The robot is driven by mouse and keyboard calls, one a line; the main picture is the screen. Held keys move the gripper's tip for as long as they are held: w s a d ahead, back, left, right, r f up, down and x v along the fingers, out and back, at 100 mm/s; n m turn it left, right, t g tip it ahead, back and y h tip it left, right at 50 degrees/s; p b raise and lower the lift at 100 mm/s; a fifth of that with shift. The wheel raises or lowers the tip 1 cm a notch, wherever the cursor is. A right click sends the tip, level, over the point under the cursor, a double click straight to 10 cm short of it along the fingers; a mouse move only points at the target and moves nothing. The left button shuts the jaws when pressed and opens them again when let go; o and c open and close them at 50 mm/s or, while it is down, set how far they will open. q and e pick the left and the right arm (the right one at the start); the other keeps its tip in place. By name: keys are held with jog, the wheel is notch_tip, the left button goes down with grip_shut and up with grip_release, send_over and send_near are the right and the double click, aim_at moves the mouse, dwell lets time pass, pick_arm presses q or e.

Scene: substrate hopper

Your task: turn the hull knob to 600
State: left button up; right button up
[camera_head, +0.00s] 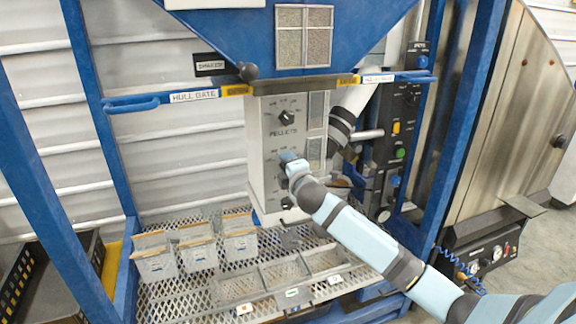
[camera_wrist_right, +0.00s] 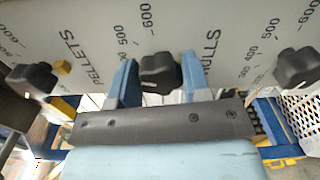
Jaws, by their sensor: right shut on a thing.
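The light grey control panel (camera_head: 262,140) carries a column of black knobs. The hull knob (camera_wrist_right: 160,73) is the middle one in the right wrist view, beside the HULLS lettering, with 500 and 600 marks near it. My right gripper (camera_wrist_right: 160,82) has one blue finger on each side of this knob and is shut on it. In the head view my right gripper (camera_head: 285,160) covers the hull knob. I cannot read which mark the knob points to. My left gripper is not in view.
The pellets knob (camera_head: 287,117) is above, and another knob (camera_head: 287,203) is below; both flank my gripper closely. Small bins (camera_head: 155,262) stand on a mesh shelf (camera_head: 190,300) beneath. A blue bar labelled HULL GATE (camera_head: 190,97) crosses above. Blue frame posts (camera_head: 95,90) stand around.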

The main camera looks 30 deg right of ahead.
jog(key=m+p, duration=0.1)
jog(key=m, duration=0.5)
jog(key=shift+m, duration=0.3)
jog(key=m+p, duration=0.1)
jog(key=m, duration=0.2)
jog(key=shift+m+p, duration=0.5)
jog(key=shift+m, duration=1.1)
jog(key=shift+f, duration=0.1)
jog(key=o, duration=0.9)
jog(key=shift+s, duration=0.1)
jog(key=b+v, duration=0.1)
jog(key=v, duration=1.2)
jog(key=shift+s, duration=0.35)
